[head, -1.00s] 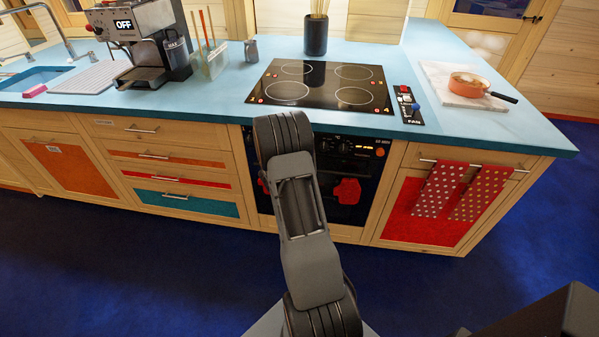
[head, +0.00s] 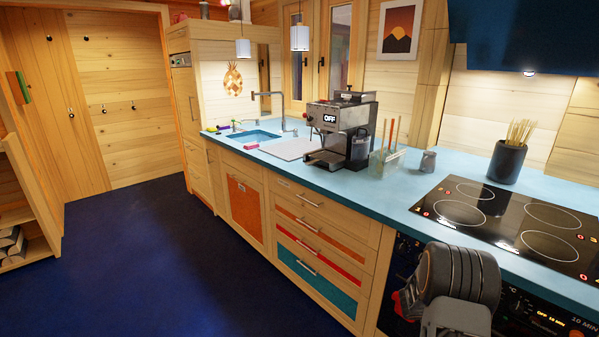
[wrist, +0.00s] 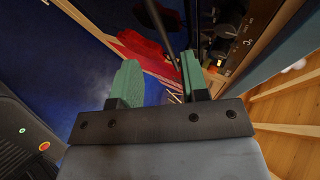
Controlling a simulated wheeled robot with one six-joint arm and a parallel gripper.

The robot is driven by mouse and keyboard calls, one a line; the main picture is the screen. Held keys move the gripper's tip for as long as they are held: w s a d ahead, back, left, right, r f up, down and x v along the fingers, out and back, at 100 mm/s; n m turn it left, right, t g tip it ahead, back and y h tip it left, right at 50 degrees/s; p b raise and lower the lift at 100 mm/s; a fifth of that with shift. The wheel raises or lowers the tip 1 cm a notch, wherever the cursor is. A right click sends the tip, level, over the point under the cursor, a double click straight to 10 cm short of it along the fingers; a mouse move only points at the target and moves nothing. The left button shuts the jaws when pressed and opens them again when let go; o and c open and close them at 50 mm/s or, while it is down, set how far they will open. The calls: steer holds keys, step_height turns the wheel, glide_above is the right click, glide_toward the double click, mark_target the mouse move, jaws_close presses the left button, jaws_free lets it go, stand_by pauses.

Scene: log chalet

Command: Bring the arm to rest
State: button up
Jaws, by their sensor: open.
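My gripper (wrist: 160,72) shows in the wrist view as two green fingers standing apart, with nothing between them. It is open and empty, and the oven front is in view beyond it. In the head view my folded arm shows at the lower right, in front of the oven; the gripper itself cannot be made out there.
The blue counter (head: 391,187) holds a coffee machine (head: 343,130), a utensil pot (head: 506,161) and a black hob (head: 510,222). A sink (head: 254,136) is farther left. Open dark blue floor (head: 150,270) lies left of the drawers. Red cloth (wrist: 146,47) hangs beyond the fingers.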

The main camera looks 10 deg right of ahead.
steer(key=s+a+r+m+g+y+p, duration=0.15)
steer(key=s+a+m, duration=0.3)
steer(key=m, duration=0.65)
steer(key=s+a+r+m+g+y, duration=0.1)
steer(key=s+a+m+g+y, duration=0.3)
steer(key=m, duration=0.7)
steer(key=s+a+r+m+t+y+p, duration=0.2)
steer(key=s+a+r+m+t+y, duration=0.1)
steer(key=a+r+m, duration=0.5)
steer(key=s+a+r+m+t+y+p, duration=0.3)
steer(key=a+r+m, duration=0.6)
steer(key=a+r, duration=0.6)
steer(key=shift+s+a+r+m+t, duration=0.3)
steer(key=shift+s+a+t, duration=0.4)
steer(key=shift+a, duration=0.5)
steer(key=shift+s, duration=0.1)
